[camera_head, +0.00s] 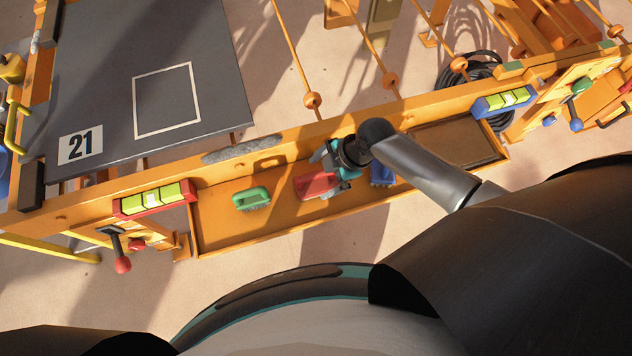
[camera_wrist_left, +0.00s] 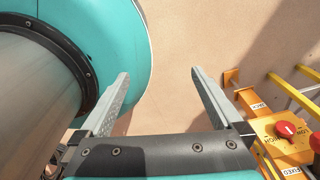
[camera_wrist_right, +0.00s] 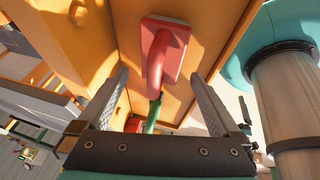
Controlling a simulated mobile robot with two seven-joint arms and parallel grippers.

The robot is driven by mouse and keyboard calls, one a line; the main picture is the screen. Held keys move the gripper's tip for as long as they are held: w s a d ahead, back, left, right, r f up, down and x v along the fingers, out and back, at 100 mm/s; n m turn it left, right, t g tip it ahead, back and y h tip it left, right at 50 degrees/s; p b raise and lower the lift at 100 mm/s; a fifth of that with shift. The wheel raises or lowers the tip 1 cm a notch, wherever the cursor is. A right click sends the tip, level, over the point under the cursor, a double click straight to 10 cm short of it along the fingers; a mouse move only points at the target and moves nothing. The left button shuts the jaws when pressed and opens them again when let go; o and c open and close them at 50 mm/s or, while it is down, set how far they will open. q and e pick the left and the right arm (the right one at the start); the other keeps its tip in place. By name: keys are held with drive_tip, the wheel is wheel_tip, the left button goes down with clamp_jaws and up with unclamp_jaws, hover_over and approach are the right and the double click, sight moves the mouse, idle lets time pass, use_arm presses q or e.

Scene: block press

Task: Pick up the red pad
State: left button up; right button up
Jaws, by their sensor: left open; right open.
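The red pad (camera_head: 313,186) lies in the orange tray (camera_head: 225,226), between the green pad (camera_head: 252,198) and the blue pad (camera_head: 381,174). My right gripper (camera_head: 328,166) is at the red pad's right end, partly covering it. In the right wrist view the red pad (camera_wrist_right: 162,48) with its raised handle shows between and beyond the open fingers (camera_wrist_right: 160,76). The fingers are empty, and I cannot tell whether they touch it. My left gripper (camera_wrist_left: 160,76) is open and empty over bare floor; it does not show in the head view.
A grey fuzzy strip (camera_head: 243,150) lies on the beam behind the tray. A dark plate (camera_head: 190,60) marked 21 is beyond it. Levers stand at both ends, one with a red knob (camera_head: 123,264).

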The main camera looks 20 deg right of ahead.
sight(313, 183)
drive_tip(key=b+x, duration=0.1)
drive_tip(key=x, duration=0.2)
drive_tip(key=shift+s+f, duration=0.1)
drive_tip(key=shift+a+f+b, duration=0.25)
drive_tip(key=shift+f+b, duration=0.2)
drive_tip(key=shift+f, duration=0.25)
drive_tip(key=c, duration=0.7)
use_arm(q)
drive_tip(key=shift+w+a+f, duration=0.8)
drive_tip(key=shift+w+f, duration=0.2)
drive_tip(key=shift+w, duration=0.15)
use_arm(e)
drive_tip(key=c, duration=0.7)
